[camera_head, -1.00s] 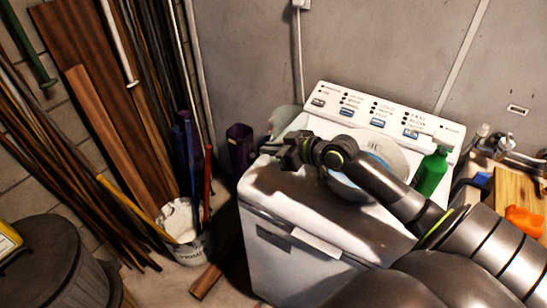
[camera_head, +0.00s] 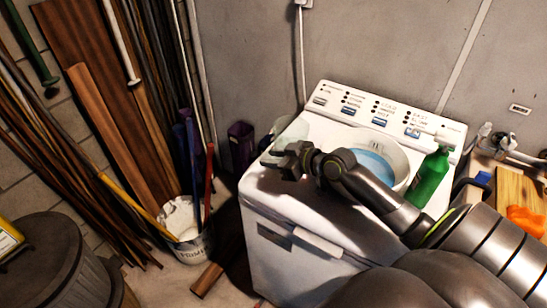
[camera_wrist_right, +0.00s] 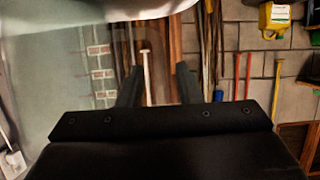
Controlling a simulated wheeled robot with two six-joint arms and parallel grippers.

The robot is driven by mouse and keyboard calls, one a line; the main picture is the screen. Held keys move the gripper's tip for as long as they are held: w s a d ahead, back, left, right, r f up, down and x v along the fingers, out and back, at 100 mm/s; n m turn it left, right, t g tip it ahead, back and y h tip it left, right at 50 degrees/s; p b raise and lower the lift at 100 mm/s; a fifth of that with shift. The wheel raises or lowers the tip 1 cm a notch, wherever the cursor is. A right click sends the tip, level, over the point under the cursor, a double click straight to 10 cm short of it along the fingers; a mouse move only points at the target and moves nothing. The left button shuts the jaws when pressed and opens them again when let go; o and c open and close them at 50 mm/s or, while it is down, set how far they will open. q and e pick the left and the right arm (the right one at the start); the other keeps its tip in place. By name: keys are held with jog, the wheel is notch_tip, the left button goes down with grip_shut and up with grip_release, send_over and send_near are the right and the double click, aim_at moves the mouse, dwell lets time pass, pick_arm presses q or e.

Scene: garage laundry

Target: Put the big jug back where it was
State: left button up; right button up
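A pale translucent container (camera_head: 284,128), which looks like the big jug, stands at the back left corner of the white washing machine (camera_head: 300,222). It is partly hidden behind my right gripper (camera_head: 279,162). In the right wrist view a large, blurred, see-through greenish shape (camera_wrist_right: 70,80) fills the left side and seems to be the same jug. My left gripper is out of view.
A green bottle (camera_head: 430,178) stands at the washer's right, beside my right arm. A round white tub with blue inside (camera_head: 375,165) is on the washer top. A purple container (camera_head: 240,145) is behind left. A white bucket (camera_head: 188,245) and leaning planks fill the left.

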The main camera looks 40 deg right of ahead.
jog(key=shift+r, duration=0.15)
jog(key=shift+s+d, duration=0.15)
jog(key=shift+s, duration=0.05)
jog(key=v, duration=1.1)
jog(key=shift+s+r+p, duration=0.15)
jog(key=shift+s+p, duration=0.05)
jog(key=shift+p, duration=0.25)
